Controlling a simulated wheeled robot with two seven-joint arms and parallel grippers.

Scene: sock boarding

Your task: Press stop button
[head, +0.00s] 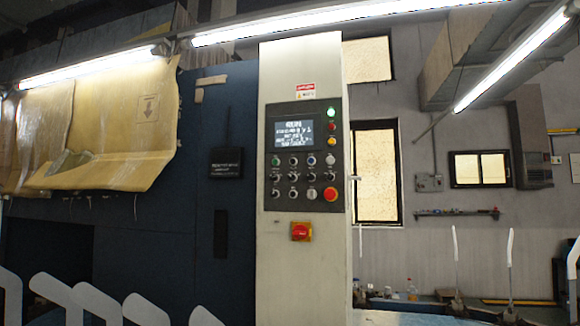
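A pale upright cabinet (275,275) stands in the middle of the head view with a dark control panel (303,199) on its front. A large round red button (330,194) sits at the panel's lower right. A lit screen (294,134) is above rows of small knobs and buttons. Green (332,112), red (332,127) and yellow (332,142) round lights or buttons line the panel's right side. A red rotary switch (300,231) on a yellow plate is below the panel. No button's label is legible as stop. Neither of my grippers is in view.
Several light grey bent flat forms (95,304) stand along the bottom left. Thin white upright forms (510,247) stand at the right, above a bench. A dark blue machine housing (160,235) adjoins the cabinet's left. The space before the panel shows no obstacle.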

